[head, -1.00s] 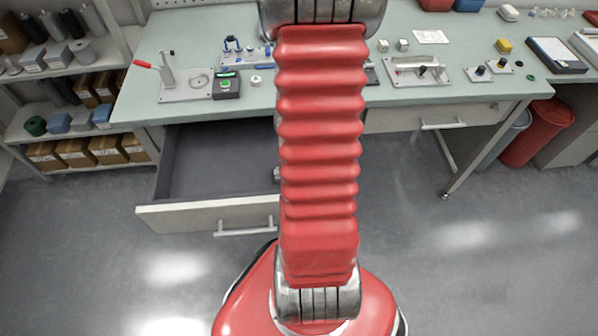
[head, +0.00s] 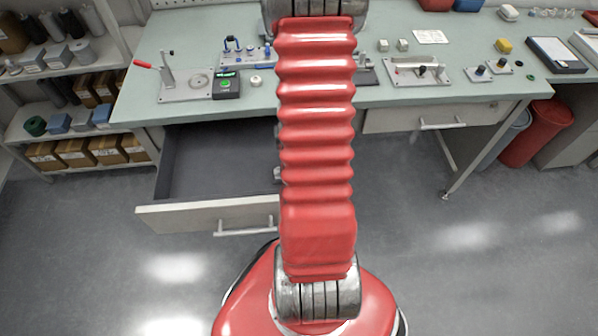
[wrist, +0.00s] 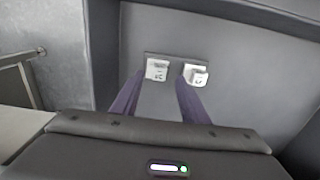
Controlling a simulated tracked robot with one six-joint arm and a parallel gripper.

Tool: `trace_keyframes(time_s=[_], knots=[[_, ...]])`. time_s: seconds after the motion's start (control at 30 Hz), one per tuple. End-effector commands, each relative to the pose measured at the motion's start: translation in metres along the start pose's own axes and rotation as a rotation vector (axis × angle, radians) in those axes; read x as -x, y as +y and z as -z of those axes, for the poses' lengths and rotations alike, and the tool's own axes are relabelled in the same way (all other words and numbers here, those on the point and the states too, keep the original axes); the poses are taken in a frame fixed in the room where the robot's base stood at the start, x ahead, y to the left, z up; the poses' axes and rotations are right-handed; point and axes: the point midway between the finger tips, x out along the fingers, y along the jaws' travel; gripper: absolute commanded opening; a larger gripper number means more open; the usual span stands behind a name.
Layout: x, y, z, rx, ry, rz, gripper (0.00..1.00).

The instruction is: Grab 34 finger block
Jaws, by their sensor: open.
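Two small light blocks with dark markings sit in a dark holder in the open grey drawer: the left block (wrist: 157,69) and the right block (wrist: 196,75). The markings are too small to read, so I cannot tell which is the 34 finger block. In the wrist view my gripper (wrist: 160,85) is open, with its two dark purple fingers pointing at the blocks. I cannot tell whether the fingers touch either. My gripper is hidden in the head view.
The open drawer (head: 205,217) is below the left part of the workbench (head: 300,104), its right side hidden by my arm. Drawer walls surround the blocks. Two small pale blocks (head: 393,45) stand on the bench. A red bin (head: 538,132) stands at right.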

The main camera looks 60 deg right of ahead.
Motion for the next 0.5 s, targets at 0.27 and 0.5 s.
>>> trace_keyframes(time_s=[0.27, 0.5], knots=[[-0.0122, -0.0001, 0.0002, 0.000, 0.001, 0.000, 0.41], [-0.0119, -0.0003, 0.0002, 0.001, 0.001, 0.000, 0.41]])
